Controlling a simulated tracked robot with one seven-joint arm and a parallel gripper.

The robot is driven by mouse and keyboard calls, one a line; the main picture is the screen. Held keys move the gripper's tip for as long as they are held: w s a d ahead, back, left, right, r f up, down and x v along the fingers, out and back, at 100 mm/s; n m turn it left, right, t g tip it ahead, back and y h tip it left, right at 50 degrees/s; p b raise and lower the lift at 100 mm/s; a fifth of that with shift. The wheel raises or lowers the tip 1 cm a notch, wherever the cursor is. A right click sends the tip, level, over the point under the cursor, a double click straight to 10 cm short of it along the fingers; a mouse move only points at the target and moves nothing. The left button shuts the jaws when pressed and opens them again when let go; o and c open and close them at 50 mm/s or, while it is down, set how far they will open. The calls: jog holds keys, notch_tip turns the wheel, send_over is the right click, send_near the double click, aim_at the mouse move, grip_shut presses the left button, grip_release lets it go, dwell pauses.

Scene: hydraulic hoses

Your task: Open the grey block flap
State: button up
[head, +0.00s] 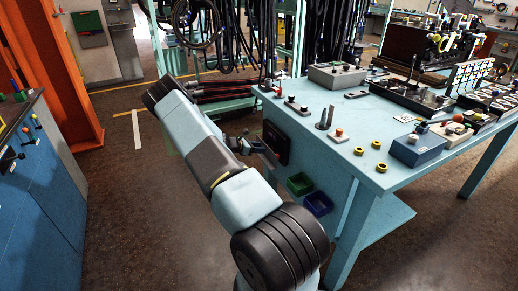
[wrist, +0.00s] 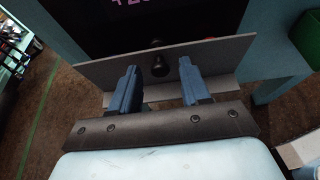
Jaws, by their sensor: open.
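In the wrist view a grey flap (wrist: 222,56) spans the picture below a black panel (wrist: 195,17). A dark round knob (wrist: 158,66) stands out from the middle of the flap. My gripper (wrist: 158,74) is open, with one blue finger on each side of the knob. I cannot tell whether either finger touches the flap or the knob. In the head view my gripper (head: 257,145) is beside the black panel (head: 276,143) on the left side of the blue bench; my arm partly hides the area, and the flap is hard to make out.
The blue bench (head: 372,172) carries a grey control box (head: 337,75), several yellow rings and other fittings. A green bin (head: 299,184) and a blue bin (head: 318,203) hang below the panel. A rack of black hoses (head: 235,30) stands behind.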

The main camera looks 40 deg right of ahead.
jog(key=shift+c, duration=0.4)
grip_shut()
